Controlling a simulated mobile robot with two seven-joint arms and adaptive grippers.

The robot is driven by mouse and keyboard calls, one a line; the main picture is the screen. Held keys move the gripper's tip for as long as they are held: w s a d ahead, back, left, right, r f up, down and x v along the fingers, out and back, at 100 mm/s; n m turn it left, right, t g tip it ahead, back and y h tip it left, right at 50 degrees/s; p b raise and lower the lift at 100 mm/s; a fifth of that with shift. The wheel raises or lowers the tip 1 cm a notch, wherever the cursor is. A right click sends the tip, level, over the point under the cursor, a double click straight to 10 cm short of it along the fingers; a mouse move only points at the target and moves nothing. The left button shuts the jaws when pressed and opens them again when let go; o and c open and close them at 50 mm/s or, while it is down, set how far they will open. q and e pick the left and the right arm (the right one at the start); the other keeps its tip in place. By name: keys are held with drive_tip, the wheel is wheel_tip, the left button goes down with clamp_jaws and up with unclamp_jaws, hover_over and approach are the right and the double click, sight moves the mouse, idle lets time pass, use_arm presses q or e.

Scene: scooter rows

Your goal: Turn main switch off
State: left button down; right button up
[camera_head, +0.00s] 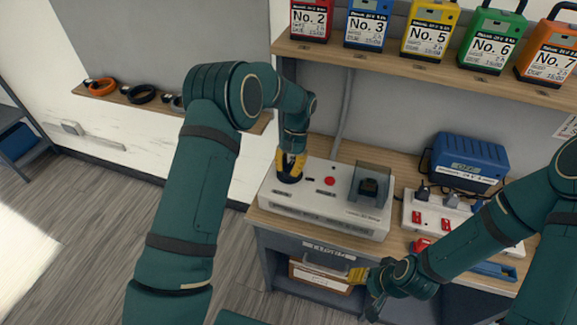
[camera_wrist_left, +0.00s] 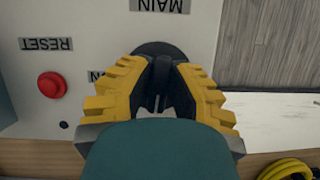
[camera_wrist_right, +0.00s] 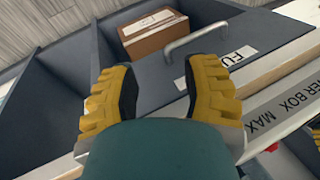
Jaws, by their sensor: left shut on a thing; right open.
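The main switch is a black rotary knob on a round black base (camera_wrist_left: 158,50), under the upside-down MAIN label (camera_wrist_left: 160,5) in the left wrist view. It sits on the left end of the white control box (camera_head: 325,205). My left gripper (camera_head: 291,168) points down at the box with its yellow fingers closed on the knob; it also shows in the left wrist view (camera_wrist_left: 158,95). The fingers hide much of the knob. My right gripper (camera_head: 362,278) is open and empty in front of the bench; its fingers show apart in the right wrist view (camera_wrist_right: 158,95).
A red RESET button (camera_head: 330,181) is beside the switch, and a black socket with a raised cover (camera_head: 370,185) is further right. A power strip (camera_head: 440,215) and blue charger (camera_head: 468,160) stand right. A drawer handle (camera_wrist_right: 196,42) and cardboard box (camera_wrist_right: 152,34) are near my right gripper.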

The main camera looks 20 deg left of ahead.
sight(289, 168)
use_arm(q)
drive_tip(key=shift+n, duration=0.6)
drive_tip(key=shift+f+h, duration=0.1)
drive_tip(key=shift+h, duration=0.2)
drive_tip(key=c, duration=0.9)
unclamp_jaws()
wheel_tip(289, 168, up, 10)
drive_tip(key=shift+r, duration=0.1)
drive_tip(key=shift+s, duration=0.1)
